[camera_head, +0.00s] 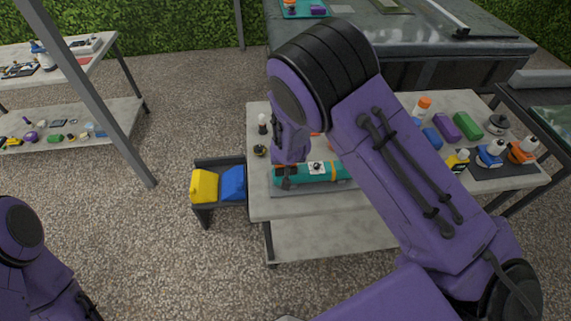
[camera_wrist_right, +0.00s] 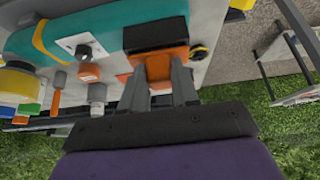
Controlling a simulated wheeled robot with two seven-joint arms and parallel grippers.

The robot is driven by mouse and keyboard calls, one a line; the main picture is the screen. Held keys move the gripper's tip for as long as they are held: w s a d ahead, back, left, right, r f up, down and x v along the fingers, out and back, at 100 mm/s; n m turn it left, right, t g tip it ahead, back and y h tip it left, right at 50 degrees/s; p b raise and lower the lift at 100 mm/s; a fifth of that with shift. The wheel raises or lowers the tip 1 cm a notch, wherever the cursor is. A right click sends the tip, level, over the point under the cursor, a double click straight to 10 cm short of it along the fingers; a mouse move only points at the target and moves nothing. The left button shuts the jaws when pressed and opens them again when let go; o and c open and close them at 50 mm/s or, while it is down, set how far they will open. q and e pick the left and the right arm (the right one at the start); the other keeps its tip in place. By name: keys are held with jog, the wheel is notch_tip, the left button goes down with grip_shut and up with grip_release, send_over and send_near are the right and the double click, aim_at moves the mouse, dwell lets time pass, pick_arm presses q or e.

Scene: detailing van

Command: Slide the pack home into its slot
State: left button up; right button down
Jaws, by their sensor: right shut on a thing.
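The pack meets a black rectangular part (camera_wrist_right: 155,35) at the tool's end. I cannot tell how deep the pack sits, and the slot's inside is hidden. My left arm shows at the lower left, but its gripper is out of view.
A yellow bin (camera_head: 204,186) and a blue bin (camera_head: 233,183) stand left of the table (camera_head: 300,207). Bottles and coloured blocks stand at the table's right, including a purple block (camera_head: 445,126) and a green one (camera_head: 467,125). My right arm covers the table's middle.

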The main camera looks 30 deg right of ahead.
dwell(0.5)
jog(key=c, duration=0.8)
grip_release()
jog(key=shift+f, duration=0.1)
